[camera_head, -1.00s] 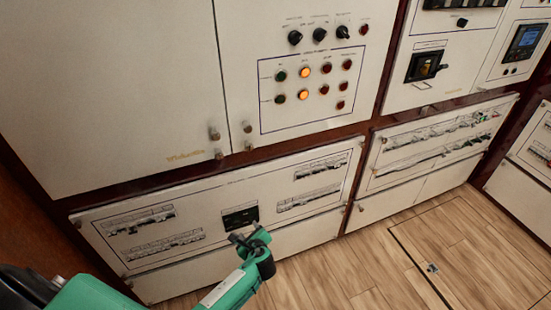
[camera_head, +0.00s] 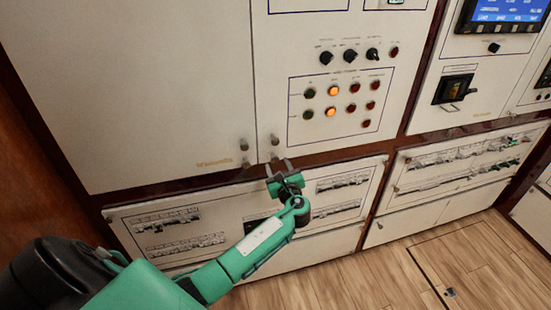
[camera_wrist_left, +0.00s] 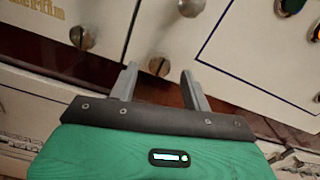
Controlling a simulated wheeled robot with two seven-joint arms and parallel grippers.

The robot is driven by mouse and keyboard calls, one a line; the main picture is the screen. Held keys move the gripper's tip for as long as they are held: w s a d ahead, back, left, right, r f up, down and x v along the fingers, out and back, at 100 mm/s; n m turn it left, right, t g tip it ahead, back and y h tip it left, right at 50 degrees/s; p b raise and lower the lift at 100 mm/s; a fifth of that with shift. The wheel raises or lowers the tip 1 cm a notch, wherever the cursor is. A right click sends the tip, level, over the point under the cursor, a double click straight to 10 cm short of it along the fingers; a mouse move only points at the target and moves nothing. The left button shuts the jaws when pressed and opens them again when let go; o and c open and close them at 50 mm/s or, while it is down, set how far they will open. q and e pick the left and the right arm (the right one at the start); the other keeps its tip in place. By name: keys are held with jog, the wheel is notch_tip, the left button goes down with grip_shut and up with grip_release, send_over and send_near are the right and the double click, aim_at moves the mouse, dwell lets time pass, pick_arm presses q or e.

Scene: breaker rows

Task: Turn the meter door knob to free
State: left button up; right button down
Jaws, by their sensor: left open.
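Metal knobs sit along the seam between two upper cabinet doors. In the head view two are on the left door, the lower one (camera_head: 245,163) near its bottom corner, and one (camera_head: 274,141) is on the right door. The pictures do not mark which is the meter door knob. My left gripper (camera_head: 279,168) is open and empty just below the right door's bottom corner. In the left wrist view a round knob (camera_wrist_left: 159,66) appears between its open fingertips, with no clear contact. Another knob (camera_wrist_left: 83,37) lies to their left. My right gripper is not in view.
The right door carries black rotary switches (camera_head: 350,56) and several indicator lights (camera_head: 333,91), some lit orange. A dark red frame strip (camera_head: 330,153) runs below the doors. Lower breaker panels (camera_head: 170,225) stand beneath.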

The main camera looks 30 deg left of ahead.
aim_at(275, 161)
pick_arm(q)
jog(key=shift+x, duration=1.8)
jog(key=c, duration=1)
jog(key=shift+f, duration=0.1)
